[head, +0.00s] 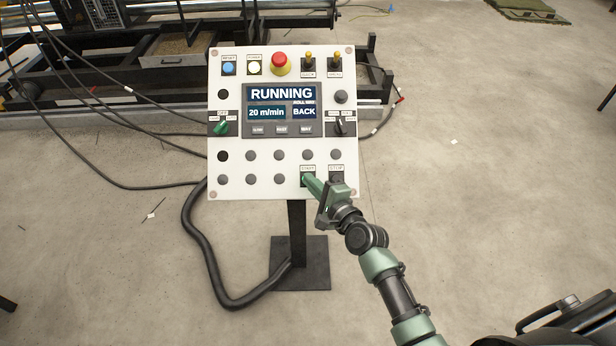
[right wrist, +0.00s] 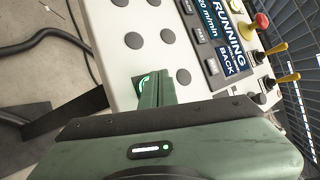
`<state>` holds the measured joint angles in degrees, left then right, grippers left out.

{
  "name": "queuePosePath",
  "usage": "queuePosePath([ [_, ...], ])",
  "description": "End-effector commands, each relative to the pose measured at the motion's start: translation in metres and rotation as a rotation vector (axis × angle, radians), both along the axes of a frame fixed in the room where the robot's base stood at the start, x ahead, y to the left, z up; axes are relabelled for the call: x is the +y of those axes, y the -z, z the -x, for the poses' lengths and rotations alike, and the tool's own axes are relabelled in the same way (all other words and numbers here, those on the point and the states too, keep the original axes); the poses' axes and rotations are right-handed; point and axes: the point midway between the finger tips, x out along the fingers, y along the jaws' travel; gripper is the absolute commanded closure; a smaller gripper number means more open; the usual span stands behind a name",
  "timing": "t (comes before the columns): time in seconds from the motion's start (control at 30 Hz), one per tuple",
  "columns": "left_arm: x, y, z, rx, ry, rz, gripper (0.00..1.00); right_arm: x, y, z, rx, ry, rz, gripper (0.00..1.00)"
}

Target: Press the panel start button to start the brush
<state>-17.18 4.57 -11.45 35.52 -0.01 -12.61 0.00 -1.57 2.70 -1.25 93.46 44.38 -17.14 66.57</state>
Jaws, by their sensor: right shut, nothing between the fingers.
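The white control panel (head: 240,168) stands upright on a dark post in the middle of the head view. Its screen (head: 283,104) reads RUNNING, 20 m/min and BACK. The start button, under the START label (head: 307,169), sits low on the panel and is mostly covered by my right gripper (head: 308,181). That gripper is shut and empty, with its tip at the button. In the right wrist view the shut fingers (right wrist: 150,92) reach the panel face beside a lit green spot (right wrist: 146,82). I cannot tell how far the button is pushed in. My left gripper is out of view.
The stop button (head: 337,178) is just right of my fingers, partly hidden. A red emergency button (head: 280,64) tops the panel. A thick black cable (head: 207,262) loops on the floor at left. A black machine frame (head: 120,75) stands behind.

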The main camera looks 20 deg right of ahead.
Motion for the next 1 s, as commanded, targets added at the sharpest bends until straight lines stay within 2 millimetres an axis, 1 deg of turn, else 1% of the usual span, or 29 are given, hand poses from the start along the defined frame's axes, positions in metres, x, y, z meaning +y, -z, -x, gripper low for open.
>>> queuePosePath([
  [0.03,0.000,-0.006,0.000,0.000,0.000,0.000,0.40,0.001,-0.004,0.002,0.001,0.000,0.000,1.00],
  [0.07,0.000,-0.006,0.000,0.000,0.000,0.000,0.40,0.001,-0.005,0.003,0.001,0.000,0.000,1.00],
  [0.37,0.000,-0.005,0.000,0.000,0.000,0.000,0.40,0.001,-0.004,0.003,0.000,-0.001,-0.001,1.00],
  [0.47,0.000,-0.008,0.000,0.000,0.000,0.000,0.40,0.002,-0.006,0.004,0.000,-0.001,-0.001,1.00],
  [0.63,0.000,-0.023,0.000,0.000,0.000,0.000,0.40,0.004,-0.019,0.011,0.000,-0.001,-0.001,1.00],
  [0.9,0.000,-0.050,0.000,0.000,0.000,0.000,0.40,0.008,-0.040,0.029,0.001,-0.001,-0.002,1.00],
  [1.0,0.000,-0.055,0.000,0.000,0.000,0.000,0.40,0.010,-0.044,0.033,0.000,-0.001,-0.002,1.00],
])
